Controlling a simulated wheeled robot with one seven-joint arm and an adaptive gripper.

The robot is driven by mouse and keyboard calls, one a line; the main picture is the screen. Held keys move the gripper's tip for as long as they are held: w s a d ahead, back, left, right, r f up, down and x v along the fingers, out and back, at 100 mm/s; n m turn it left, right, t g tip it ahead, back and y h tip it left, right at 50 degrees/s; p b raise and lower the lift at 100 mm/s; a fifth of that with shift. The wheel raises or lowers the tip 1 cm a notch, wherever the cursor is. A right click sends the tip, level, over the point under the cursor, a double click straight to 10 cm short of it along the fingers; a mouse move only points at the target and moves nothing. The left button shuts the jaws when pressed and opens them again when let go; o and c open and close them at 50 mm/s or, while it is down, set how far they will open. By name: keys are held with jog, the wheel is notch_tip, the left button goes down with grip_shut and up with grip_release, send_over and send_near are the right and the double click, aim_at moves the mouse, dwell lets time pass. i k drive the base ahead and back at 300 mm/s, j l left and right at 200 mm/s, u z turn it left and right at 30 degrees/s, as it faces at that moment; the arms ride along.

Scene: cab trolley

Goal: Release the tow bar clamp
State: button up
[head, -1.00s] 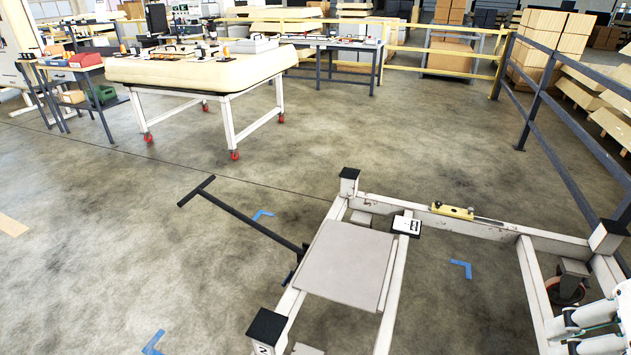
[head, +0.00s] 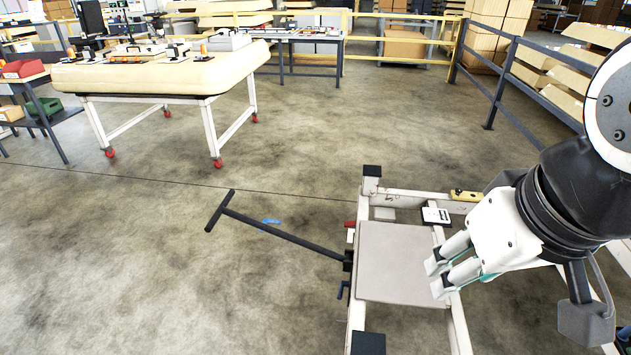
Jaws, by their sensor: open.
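The black T-handled tow bar (head: 285,234) reaches from the trolley frame's left side out over the floor to the left. At its trolley end is a small dark bracket (head: 347,262). I cannot tell which of these is the clamp's handle. My gripper (head: 437,277) is open and empty, its white fingers pointing left over the right edge of the grey plate, to the right of the bracket and apart from it.
The white trolley frame (head: 459,325) has black-capped corner posts (head: 371,171) and carries a grey plate (head: 394,255). A label card (head: 436,215) and a yellow part (head: 465,195) lie toward the back. A cream-topped table (head: 160,72) stands behind left.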

aim_at(344, 283)
jog(key=j+z, duration=0.45)
jog(key=j, duration=0.85)
jog(key=k, duration=1.05)
jog(key=i+u, duration=0.35)
jog(key=i+l+u, duration=0.3)
jog(key=i, duration=0.2)
jog(key=i+l+u, duration=0.15)
jog(key=i+u, duration=0.2)
jog(key=i, duration=0.05)
